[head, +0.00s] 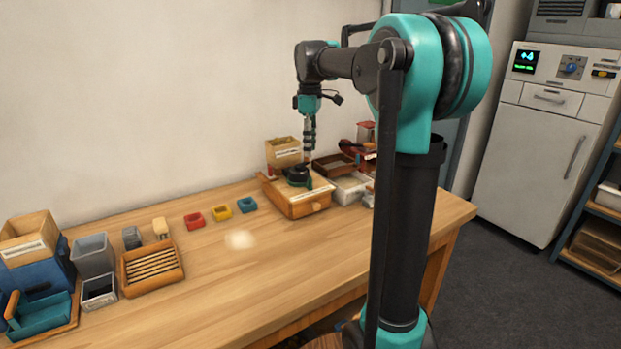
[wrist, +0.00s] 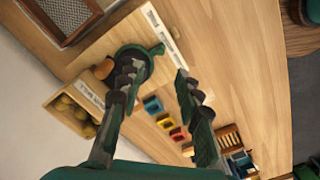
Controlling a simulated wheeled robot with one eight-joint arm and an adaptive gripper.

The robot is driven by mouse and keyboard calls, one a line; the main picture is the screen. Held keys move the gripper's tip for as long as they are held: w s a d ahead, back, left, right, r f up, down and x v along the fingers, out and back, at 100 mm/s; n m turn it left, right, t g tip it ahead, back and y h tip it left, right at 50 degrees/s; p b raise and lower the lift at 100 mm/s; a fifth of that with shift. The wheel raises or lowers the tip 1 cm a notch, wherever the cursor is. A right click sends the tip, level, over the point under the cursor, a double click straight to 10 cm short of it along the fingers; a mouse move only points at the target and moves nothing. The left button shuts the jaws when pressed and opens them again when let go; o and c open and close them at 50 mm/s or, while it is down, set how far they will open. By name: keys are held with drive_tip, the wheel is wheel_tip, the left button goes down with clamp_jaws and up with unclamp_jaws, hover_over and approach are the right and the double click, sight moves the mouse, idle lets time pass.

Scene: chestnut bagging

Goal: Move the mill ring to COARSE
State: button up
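The mill (head: 300,207) is a low wooden box with a front drawer knob, towards the far right of the bench. Its dark round ring (wrist: 131,58) with a green tab (wrist: 157,48) sits on top. The tab points towards a white label strip (wrist: 168,35) along the mill's edge; its lettering is too small to read. The ring also shows in the head view (head: 297,176). My gripper (wrist: 154,76) is open, pointing down above the mill. In the wrist view its left finger overlaps the ring and its right finger is clear of it. I cannot tell whether they touch.
A labelled wooden bin (head: 284,152) stands behind the mill, and a mesh-bottomed tray (head: 334,165) and white tray (head: 350,189) beside it. Small red (head: 194,220), yellow (head: 221,212) and blue (head: 247,205) trays lie left. The bench front (head: 250,270) is clear.

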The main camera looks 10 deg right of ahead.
sight(310, 179)
wheel_tip(310, 179, down, 11)
drive_tip(key=shift+f, duration=0.15)
idle(0.4)
clamp_jaws()
